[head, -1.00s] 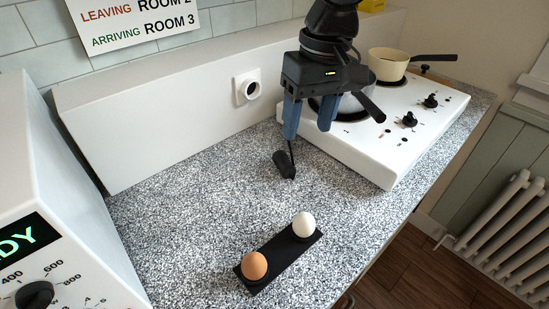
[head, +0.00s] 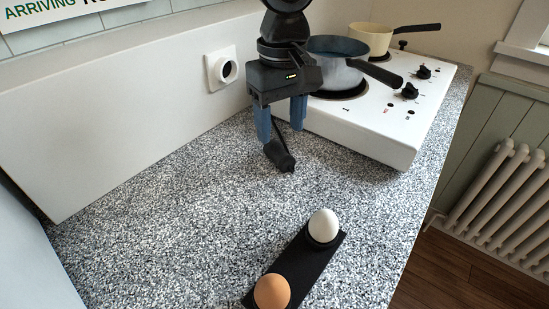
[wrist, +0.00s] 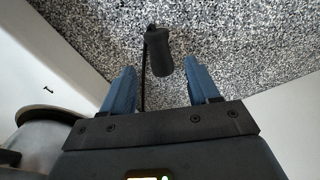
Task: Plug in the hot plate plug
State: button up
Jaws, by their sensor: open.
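The black plug (head: 279,156) lies on the speckled counter, left of the white hot plate (head: 345,128). A thin black cable runs from it up toward the hot plate, partly hidden behind my gripper. My gripper (head: 281,134) is open with its blue fingers pointing down, just above the plug. In the wrist view the plug (wrist: 158,52) shows between and beyond the fingertips (wrist: 161,68), and nothing is clamped.
A grey pot (head: 340,70) and a cream pan (head: 371,38) stand on the hot plate, handles sticking out right. A black holder (head: 300,262) with a white egg (head: 323,226) and a brown egg (head: 272,291) is at the front. The counter left of the plug is clear.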

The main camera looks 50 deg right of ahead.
aim_at(280, 150)
notch_tip(280, 150, down, 7)
jog(key=shift+w+d+r, duration=0.1)
dwell(0.3)
jog(key=c, duration=1)
notch_tip(280, 150, up, 10)
jog(key=shift+f, duration=0.25)
jog(key=shift+r, duration=0.3)
grip_shut()
